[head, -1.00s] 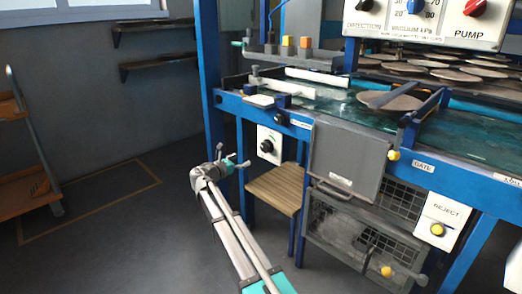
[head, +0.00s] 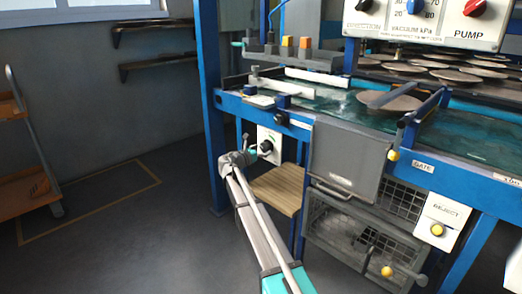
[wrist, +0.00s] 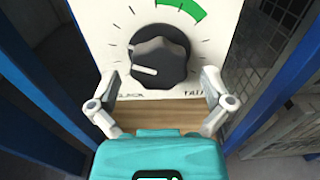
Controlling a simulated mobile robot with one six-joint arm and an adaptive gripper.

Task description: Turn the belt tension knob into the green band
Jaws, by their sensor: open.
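The belt tension knob (wrist: 160,62) is black and ridged, on a white dial panel (wrist: 105,35) with black tick marks. Its white pointer line points to the lower left, toward the partly hidden word at the panel's bottom left. The green band (wrist: 183,8) is an arc at the top, right of centre. In the head view the knob (head: 266,147) sits on the small white panel below the blue frame. My gripper (wrist: 160,92) is open, its two fingers spread below and either side of the knob, apparently not touching it. It also shows in the head view (head: 251,147), close to the knob.
A wooden stool (head: 278,189) stands below the panel. Blue frame posts (wrist: 290,75) flank the panel. A grey flap (head: 345,160) and wire crates (head: 350,222) are to the right.

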